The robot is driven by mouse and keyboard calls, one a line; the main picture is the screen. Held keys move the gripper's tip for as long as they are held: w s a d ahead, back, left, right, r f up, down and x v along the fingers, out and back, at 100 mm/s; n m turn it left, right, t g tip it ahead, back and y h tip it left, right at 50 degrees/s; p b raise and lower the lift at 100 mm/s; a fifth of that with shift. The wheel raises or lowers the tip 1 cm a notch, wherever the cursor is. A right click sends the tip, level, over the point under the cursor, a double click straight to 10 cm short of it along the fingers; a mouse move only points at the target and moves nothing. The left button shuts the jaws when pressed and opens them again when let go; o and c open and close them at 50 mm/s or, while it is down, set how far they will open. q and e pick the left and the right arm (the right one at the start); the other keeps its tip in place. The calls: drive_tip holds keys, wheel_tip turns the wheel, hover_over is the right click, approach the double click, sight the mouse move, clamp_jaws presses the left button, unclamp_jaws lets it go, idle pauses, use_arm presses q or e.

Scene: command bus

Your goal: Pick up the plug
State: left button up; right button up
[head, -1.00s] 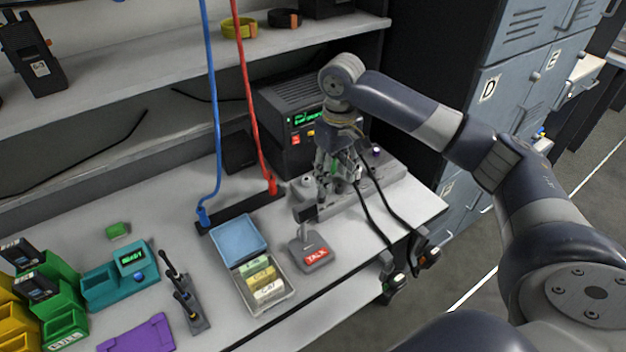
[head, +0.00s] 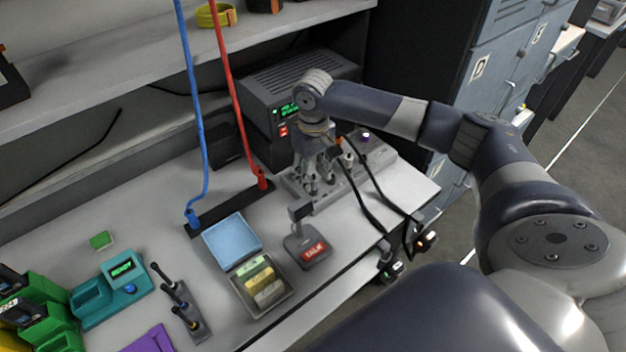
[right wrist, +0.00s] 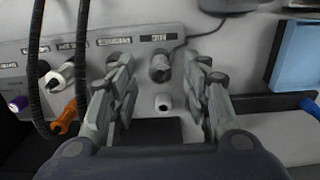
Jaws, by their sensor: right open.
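My right gripper (head: 318,182) points down over the grey connector strip (head: 375,160) on the bench. It is open. In the right wrist view its two fingers (right wrist: 161,85) stand on either side of a grey round connector (right wrist: 160,66) and a small white-tipped plug (right wrist: 163,102), with space between. Also on the strip are a white plug (right wrist: 58,78), an orange plug (right wrist: 65,118) and a purple-tipped one (right wrist: 18,103). I cannot tell which plug is the task's. Contact with the fingers is not visible. My left gripper is out of view.
A TALK microphone (head: 308,245) stands just in front of the strip. A dark radio unit (head: 290,95) stands behind. Black cables (head: 368,200) run over the bench edge. Blue (head: 200,120) and red (head: 233,90) cables hang at left.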

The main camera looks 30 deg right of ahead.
sight(313, 175)
wheel_tip(313, 175, down, 2)
drive_tip(key=shift+s+f, duration=0.1)
drive_tip(key=shift+s, duration=0.05)
drive_tip(key=shift+f, duration=0.25)
drive_tip(key=c, duration=1)
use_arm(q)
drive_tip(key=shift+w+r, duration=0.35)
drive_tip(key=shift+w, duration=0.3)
use_arm(e)
wheel_tip(313, 175, up, 9)
drive_tip(key=shift+r+b, duration=0.15)
drive_tip(key=shift+b, duration=0.45)
drive_tip(key=shift+c, duration=0.2)
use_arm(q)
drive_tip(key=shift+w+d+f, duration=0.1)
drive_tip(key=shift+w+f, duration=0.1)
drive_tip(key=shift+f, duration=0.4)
use_arm(e)
drive_tip(key=shift+r, duration=0.4)
